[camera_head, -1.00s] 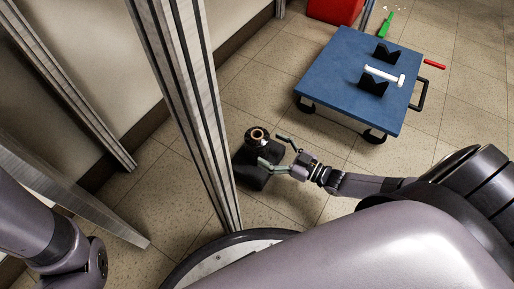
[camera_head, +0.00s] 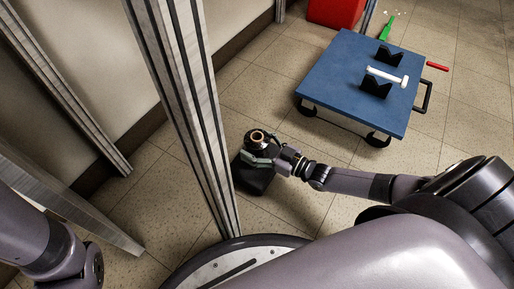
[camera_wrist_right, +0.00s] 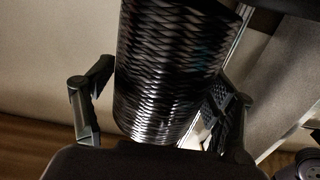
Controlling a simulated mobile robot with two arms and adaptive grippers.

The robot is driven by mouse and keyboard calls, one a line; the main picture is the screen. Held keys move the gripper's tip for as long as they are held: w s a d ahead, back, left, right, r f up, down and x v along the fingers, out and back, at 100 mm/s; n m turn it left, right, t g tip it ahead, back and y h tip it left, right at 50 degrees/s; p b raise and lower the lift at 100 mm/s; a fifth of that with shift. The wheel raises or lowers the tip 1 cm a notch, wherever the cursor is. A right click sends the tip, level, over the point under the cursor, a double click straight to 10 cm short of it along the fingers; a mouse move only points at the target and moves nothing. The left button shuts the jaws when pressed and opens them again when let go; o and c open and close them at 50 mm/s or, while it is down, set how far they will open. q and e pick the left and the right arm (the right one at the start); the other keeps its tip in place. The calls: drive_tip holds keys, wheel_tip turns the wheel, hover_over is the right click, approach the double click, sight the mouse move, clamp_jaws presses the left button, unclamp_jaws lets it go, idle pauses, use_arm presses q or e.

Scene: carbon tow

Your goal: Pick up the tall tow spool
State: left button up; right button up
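The tall tow spool (camera_head: 258,138) stands upright on a dark box-like base on the floor, beside a metal post; its copper-coloured top ring shows in the head view. In the right wrist view its black woven-looking winding (camera_wrist_right: 170,70) fills the middle. My right gripper (camera_head: 264,152) is around the spool, with one finger on each side. The fingers look open, with a narrow gap at the left finger in the wrist view; contact on the right side is unclear. Part of my left arm shows at the lower left, but its gripper is out of view.
The metal post (camera_head: 190,110) rises close to the left of the spool. A blue cart (camera_head: 335,75) at the upper right carries black V-blocks and a white hammer-like piece (camera_head: 388,76). A red box (camera_head: 335,10) stands behind. Floor between spool and cart is clear.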

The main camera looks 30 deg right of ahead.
drive_tip(key=c, duration=1.3)
drive_tip(key=shift+r, duration=0.1)
drive_tip(key=shift+c, duration=0.3)
drive_tip(key=shift+r, duration=0.1)
